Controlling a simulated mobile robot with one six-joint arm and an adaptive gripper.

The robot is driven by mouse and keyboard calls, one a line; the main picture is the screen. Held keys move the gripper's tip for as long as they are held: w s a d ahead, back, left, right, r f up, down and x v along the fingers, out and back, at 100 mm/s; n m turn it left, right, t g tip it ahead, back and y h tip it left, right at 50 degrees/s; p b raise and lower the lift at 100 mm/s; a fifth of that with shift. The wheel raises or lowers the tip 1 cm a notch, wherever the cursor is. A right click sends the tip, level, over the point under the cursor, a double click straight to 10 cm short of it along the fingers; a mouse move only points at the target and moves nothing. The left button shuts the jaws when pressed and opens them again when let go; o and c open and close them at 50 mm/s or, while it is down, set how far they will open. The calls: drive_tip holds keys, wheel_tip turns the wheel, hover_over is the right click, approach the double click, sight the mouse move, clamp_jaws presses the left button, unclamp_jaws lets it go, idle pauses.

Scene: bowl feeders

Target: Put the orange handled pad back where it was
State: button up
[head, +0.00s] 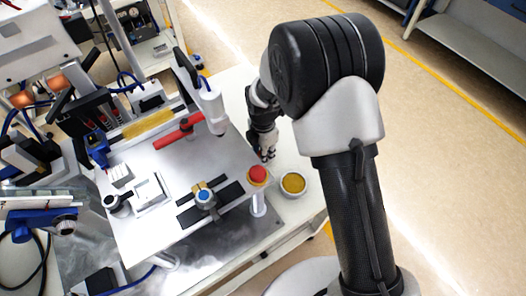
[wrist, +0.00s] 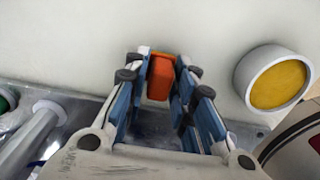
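The orange handled pad (wrist: 160,77) shows in the wrist view as an orange block between my fingertips. My gripper (wrist: 162,70) has a finger against each side of it, with no clear gap, so it looks shut on the block. How far the block is above the pale table top cannot be told.
A round grey dish with a yellow inside (head: 293,184) stands close by on the pale table; it also shows in the wrist view (wrist: 277,85). The metal plate (head: 165,220) carries several fixtures.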

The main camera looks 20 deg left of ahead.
drive_tip(key=shift+o, duration=1.2)
wheel_tip(320, 180, up, 12)
drive_tip(key=p, duration=0.4)
drive_tip(key=shift+r, duration=0.2)
